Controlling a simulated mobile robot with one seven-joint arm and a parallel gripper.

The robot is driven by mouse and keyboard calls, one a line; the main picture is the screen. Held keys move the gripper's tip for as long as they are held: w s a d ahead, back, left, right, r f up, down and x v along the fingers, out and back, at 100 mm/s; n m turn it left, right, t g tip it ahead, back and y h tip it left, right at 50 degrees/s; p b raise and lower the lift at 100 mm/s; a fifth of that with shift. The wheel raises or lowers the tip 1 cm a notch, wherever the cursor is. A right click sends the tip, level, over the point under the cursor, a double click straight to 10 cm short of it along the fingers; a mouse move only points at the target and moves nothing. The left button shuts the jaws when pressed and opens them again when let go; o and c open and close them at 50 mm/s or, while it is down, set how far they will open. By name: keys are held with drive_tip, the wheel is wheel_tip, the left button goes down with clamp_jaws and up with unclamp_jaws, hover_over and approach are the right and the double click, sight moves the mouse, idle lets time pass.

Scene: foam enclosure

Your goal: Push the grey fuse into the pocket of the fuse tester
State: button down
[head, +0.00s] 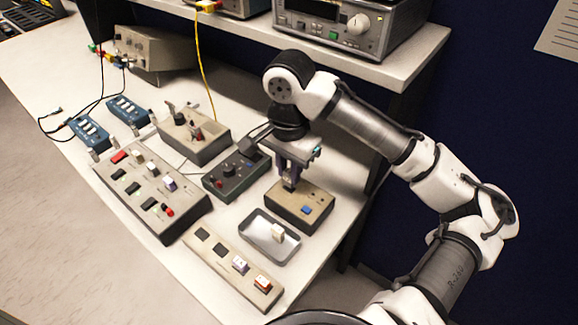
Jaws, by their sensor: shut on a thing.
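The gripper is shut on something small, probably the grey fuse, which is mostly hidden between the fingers. The fingertips are at or just above the top of the box. The pocket is hidden under the gripper, and I cannot tell whether the fuse is in it.
In front lies a metal tray (259,243) with a pale block (278,233). A strip (232,281) with several slots and blocks is nearer. A dark control box (229,184) stands close left, and a larger panel (182,215) beyond it. A shelf (380,66) overhangs behind.

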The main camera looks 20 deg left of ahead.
sight(289, 172)
drive_tip(key=shift+f+b, duration=0.55)
drive_tip(key=shift+f, duration=0.9)
drive_tip(key=c, duration=1.2)
unclamp_jaws()
wheel_tip(289, 172, up, 14)
drive_tip(key=shift+f, duration=0.1)
